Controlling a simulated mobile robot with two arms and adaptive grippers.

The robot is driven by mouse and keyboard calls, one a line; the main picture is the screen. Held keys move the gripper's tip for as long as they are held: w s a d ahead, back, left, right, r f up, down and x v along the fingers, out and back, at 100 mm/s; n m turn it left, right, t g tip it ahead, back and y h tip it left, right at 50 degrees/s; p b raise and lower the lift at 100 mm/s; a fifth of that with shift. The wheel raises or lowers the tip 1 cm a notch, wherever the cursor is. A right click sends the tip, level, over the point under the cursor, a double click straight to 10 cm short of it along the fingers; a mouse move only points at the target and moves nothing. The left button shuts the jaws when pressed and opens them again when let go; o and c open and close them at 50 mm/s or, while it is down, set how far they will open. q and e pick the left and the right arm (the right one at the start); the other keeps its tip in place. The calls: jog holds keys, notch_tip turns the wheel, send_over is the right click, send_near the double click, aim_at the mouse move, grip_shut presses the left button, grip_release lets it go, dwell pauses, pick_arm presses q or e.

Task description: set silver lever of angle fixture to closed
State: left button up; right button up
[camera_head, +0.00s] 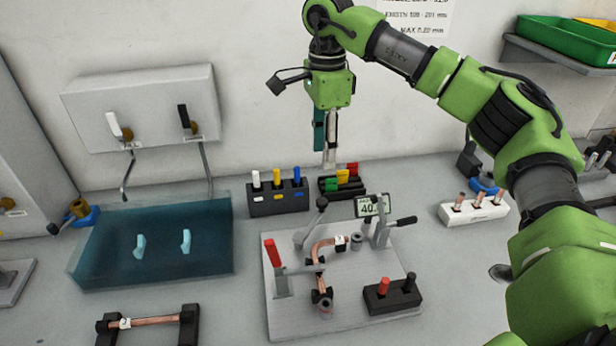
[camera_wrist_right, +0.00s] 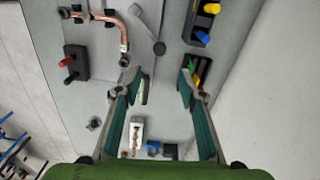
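The angle fixture is a grey plate (camera_head: 290,325) in the middle of the bench, carrying a bent copper tube (camera_head: 322,262). A silver lever (camera_head: 313,219) with a dark ball knob leans upward at its back. Another metal lever with a black handle (camera_head: 405,221) points right, beside a small display (camera_head: 372,205). A red-handled clamp (camera_head: 272,254) stands at the left. My right gripper (camera_head: 328,163) hangs pointing down behind the fixture, apart from it. In the wrist view its fingers (camera_wrist_right: 158,85) are spread and empty, with the silver lever (camera_wrist_right: 147,32) beyond them. My left gripper is not in view.
Holders with coloured plugs (camera_head: 278,200) stand behind the fixture, close below the right gripper. A black block with a red plug (camera_head: 383,287) sits at the plate's right front. A blue bath (camera_head: 155,270) is left; a white tube rack (camera_head: 470,212) is right.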

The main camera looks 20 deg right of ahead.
aim_at(322, 201)
notch_tip(322, 201, down, 13)
jog(key=p, duration=0.3)
jog(key=shift+r, duration=0.15)
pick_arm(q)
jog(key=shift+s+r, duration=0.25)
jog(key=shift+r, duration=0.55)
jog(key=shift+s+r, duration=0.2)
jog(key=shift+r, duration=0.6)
pick_arm(e)
jog(key=shift+f, duration=0.45)
jog(key=shift+c, duration=0.4)
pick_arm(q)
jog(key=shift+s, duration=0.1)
pick_arm(e)
grip_shut()
